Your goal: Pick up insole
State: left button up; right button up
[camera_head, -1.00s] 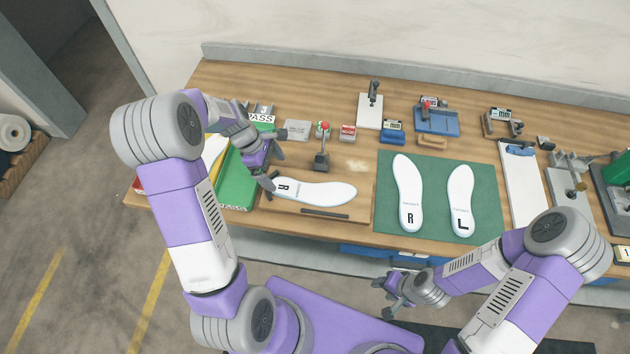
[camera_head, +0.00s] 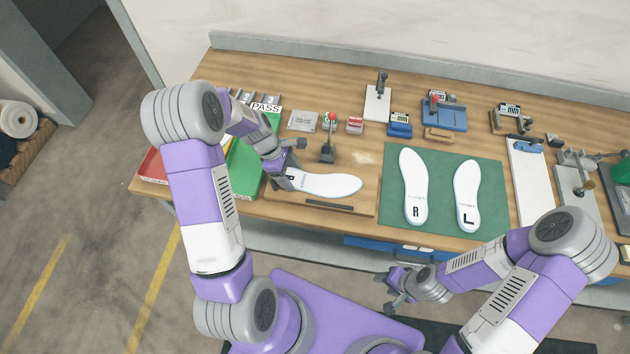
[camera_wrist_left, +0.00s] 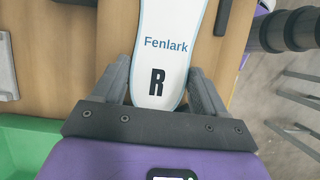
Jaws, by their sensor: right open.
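A white insole (camera_head: 330,185) marked R lies on a wooden board (camera_head: 365,204) at the left of the bench. My left gripper (camera_head: 287,170) is at its heel end. In the left wrist view, the two fingers of that gripper (camera_wrist_left: 160,88) stand on either side of the heel of the insole (camera_wrist_left: 162,55), close to its edges. I cannot tell whether they press on it. The printing "Fenlark" and "R" shows between them. My right gripper (camera_head: 387,291) is open and empty, in front of the bench edge.
Two more insoles, R (camera_head: 414,185) and L (camera_head: 466,195), lie on a green mat (camera_head: 441,180). A toggle clamp (camera_head: 328,152) stands behind the board. A green tray (camera_head: 243,180) and a red tray (camera_head: 150,166) are at the left. Gauges stand along the back.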

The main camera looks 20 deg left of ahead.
pick_arm(q)
jog(key=c, duration=0.5)
jog(key=shift+r, duration=0.15)
jog(key=shift+c, duration=0.2)
